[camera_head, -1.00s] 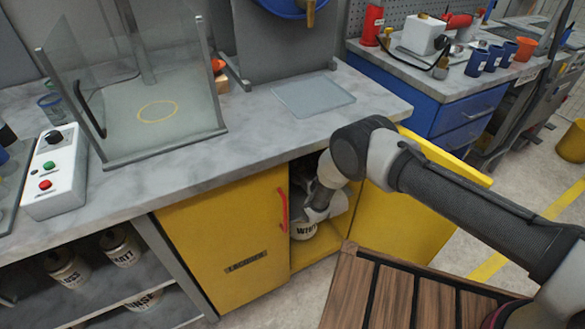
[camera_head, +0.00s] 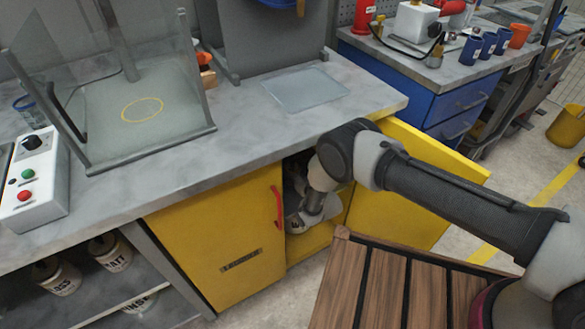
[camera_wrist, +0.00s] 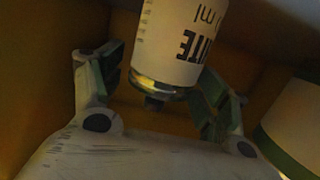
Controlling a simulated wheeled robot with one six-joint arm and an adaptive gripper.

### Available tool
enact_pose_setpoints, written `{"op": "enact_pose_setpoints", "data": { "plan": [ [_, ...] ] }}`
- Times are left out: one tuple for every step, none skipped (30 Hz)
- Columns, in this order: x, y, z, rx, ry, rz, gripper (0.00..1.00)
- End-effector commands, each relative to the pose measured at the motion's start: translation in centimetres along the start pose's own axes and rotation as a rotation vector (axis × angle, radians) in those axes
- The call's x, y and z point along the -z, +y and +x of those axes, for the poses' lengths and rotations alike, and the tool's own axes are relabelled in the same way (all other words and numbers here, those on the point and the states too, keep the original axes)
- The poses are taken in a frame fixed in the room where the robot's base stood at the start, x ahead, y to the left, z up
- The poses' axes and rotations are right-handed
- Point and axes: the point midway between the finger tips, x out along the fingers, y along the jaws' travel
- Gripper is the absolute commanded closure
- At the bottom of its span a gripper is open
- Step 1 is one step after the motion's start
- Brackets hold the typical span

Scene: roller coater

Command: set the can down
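The white can (camera_wrist: 183,45) with dark lettering stands inside the yellow cupboard, and a small part of it (camera_head: 295,224) shows at the opening in the head view. In the wrist view its metal-rimmed end lies between the fingers of my gripper (camera_wrist: 165,85). The fingers are spread; a gap shows between the left finger and the can, while the right finger overlaps the can's edge, so contact there is unclear. My gripper (camera_head: 312,218) is low inside the cupboard in the head view. The can's far end is cut off in the wrist view.
Another pale can (camera_wrist: 295,125) is close on the right in the wrist view. The cupboard's left door (camera_head: 222,245) is shut; its right door (camera_head: 405,210) stands open beside my arm. The countertop (camera_head: 240,125) lies above. Several cans stand on the shelf (camera_head: 120,290) at left.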

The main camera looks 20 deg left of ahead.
Motion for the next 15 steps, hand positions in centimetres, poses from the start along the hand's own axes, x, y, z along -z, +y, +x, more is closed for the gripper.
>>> {"op": "enact_pose_setpoints", "data": {
  "plan": [
    [0.0, 0.0, 0.0, 0.000, 0.000, 0.000, 0.25],
    [0.0, 0.0, 0.0, 0.000, 0.000, 0.000, 0.25],
    [0.0, 0.0, 0.0, 0.000, 0.000, 0.000, 0.25],
    [0.1, 0.0, 0.0, 0.000, 0.000, 0.000, 0.25],
    [0.3, 0.0, 0.0, 0.000, 0.001, 0.000, 0.25],
    [0.3, 0.0, -0.2, 0.000, 0.000, 0.000, 0.25],
    [0.3, 0.0, -0.5, 0.000, 0.000, 0.000, 0.25],
    [0.2, 0.0, -0.9, 0.000, -0.001, 0.000, 0.25],
    [0.2, 0.0, -1.6, 0.000, -0.002, -0.001, 0.25],
    [0.2, 0.0, -2.1, 0.000, -0.003, -0.001, 0.25],
    [0.2, 0.0, -2.8, 0.000, -0.003, -0.001, 0.25],
    [0.2, 0.0, -3.7, 0.000, -0.004, -0.001, 0.25],
    [0.2, 0.0, -4.4, 0.001, -0.003, -0.001, 0.25],
    [0.2, 0.0, -5.1, 0.001, -0.003, 0.000, 0.25],
    [0.2, 0.0, -6.1, 0.001, -0.003, 0.000, 0.25]
  ]
}}
